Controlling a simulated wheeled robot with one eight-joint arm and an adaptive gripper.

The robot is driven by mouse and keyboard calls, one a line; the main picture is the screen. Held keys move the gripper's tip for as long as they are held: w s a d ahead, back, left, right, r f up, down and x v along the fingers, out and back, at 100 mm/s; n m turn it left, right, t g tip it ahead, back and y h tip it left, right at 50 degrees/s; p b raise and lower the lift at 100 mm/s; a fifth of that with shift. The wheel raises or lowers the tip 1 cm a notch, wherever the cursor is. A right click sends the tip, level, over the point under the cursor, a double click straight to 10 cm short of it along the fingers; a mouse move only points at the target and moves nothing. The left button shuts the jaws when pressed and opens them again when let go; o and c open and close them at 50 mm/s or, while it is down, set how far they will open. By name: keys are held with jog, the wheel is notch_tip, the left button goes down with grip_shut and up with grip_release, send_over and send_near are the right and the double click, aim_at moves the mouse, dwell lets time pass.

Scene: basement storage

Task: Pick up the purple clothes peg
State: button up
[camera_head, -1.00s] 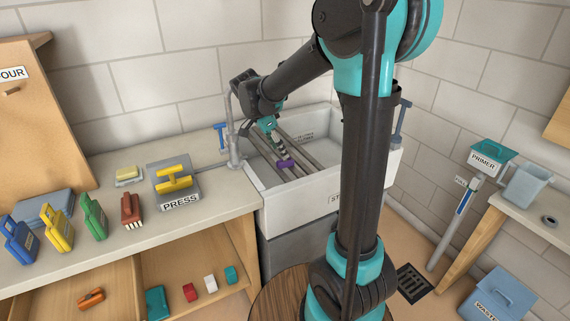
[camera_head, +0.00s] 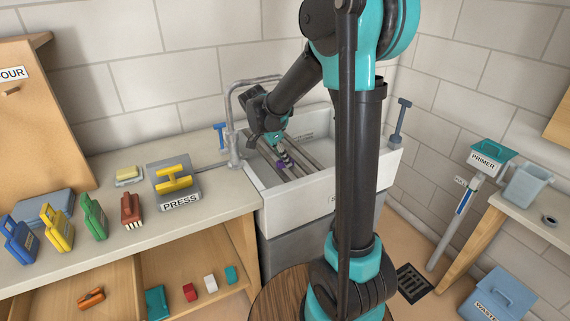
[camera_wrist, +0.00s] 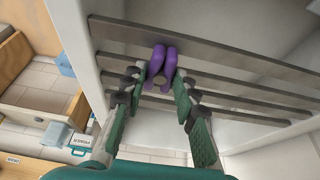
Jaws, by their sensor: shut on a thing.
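The purple clothes peg (camera_wrist: 161,62) is between the fingertips of my gripper (camera_wrist: 160,84) in the wrist view. Its two rounded purple legs point away from the palm. My gripper is shut on it, with one green finger on each side. In the head view the peg (camera_head: 283,164) is a small purple patch at the fingertips of my gripper (camera_head: 284,160), over the grey bars across the sink. I cannot tell whether the peg still touches the bars.
The white sink (camera_head: 330,178) has grey bars (camera_wrist: 220,60) across it, close under the gripper. A tap (camera_head: 232,130) rises at its left rim. The counter at left holds a press (camera_head: 174,182) and several coloured items.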

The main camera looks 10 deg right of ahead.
dwell(0.3)
notch_tip(320, 180, up, 20)
dwell(0.5)
